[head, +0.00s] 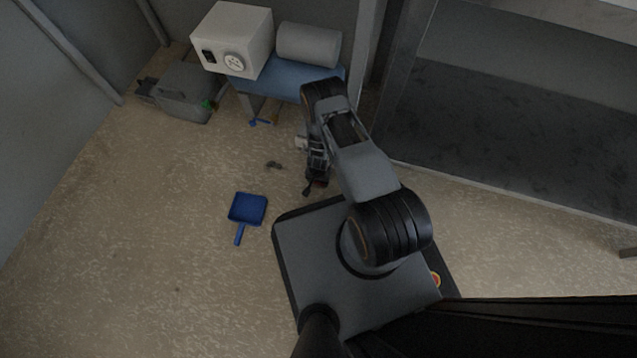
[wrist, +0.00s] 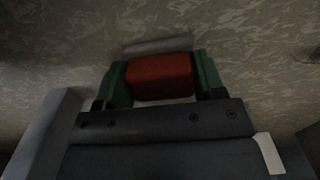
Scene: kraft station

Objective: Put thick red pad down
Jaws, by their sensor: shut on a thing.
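The thick red pad (wrist: 160,76) sits between the two green-lined fingers of my gripper (wrist: 162,78) in the wrist view. The fingers touch it on both sides, and the gripper is shut on it. A grey strip shows along the pad's far edge. In the head view my gripper (head: 314,186) hangs low near the front edge of my base, with a little red showing at its tip. Most of the pad is hidden there by the gripper. I cannot tell whether the pad touches the floor.
A blue dustpan (head: 247,208) lies on the speckled floor (head: 150,200) to the left. Small dark bits (head: 274,165) lie nearby. A blue bench (head: 290,80) holds a white box (head: 232,38) and a grey roll (head: 309,44). A grey case (head: 180,92) stands beside it. The left floor is mostly clear.

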